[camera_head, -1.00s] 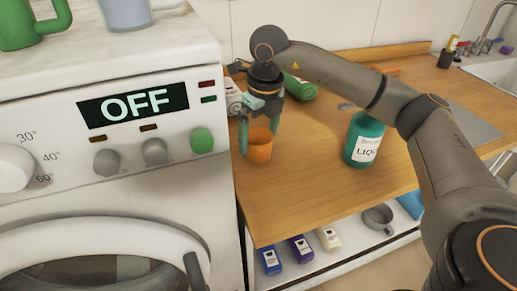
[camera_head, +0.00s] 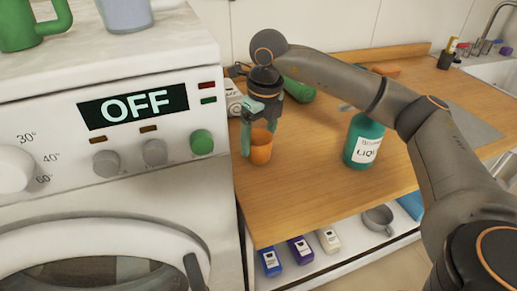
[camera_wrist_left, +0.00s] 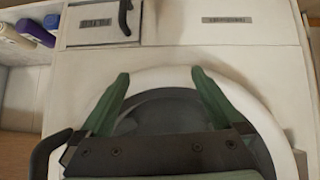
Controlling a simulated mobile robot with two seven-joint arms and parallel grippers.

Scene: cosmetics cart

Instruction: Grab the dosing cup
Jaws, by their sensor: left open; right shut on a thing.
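An orange cup (camera_head: 260,150), which looks like the dosing cup, stands upright at the left end of the wooden counter. My right gripper (camera_head: 261,132) comes down from above with its green fingers on either side of the cup's upper part and is shut on it. I cannot tell whether the cup's base touches the counter. My left gripper (camera_wrist_left: 155,95) is open and empty in the left wrist view, in front of the washing machine's round door. It does not show in the head view.
The washing machine (camera_head: 120,190) stands left of the counter, its display reading OFF. A teal bottle (camera_head: 363,142) stands right of the cup. A green bottle (camera_head: 299,90) lies behind. Several small bottles and a grey mug (camera_head: 377,218) sit on the shelf below. The front counter is clear.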

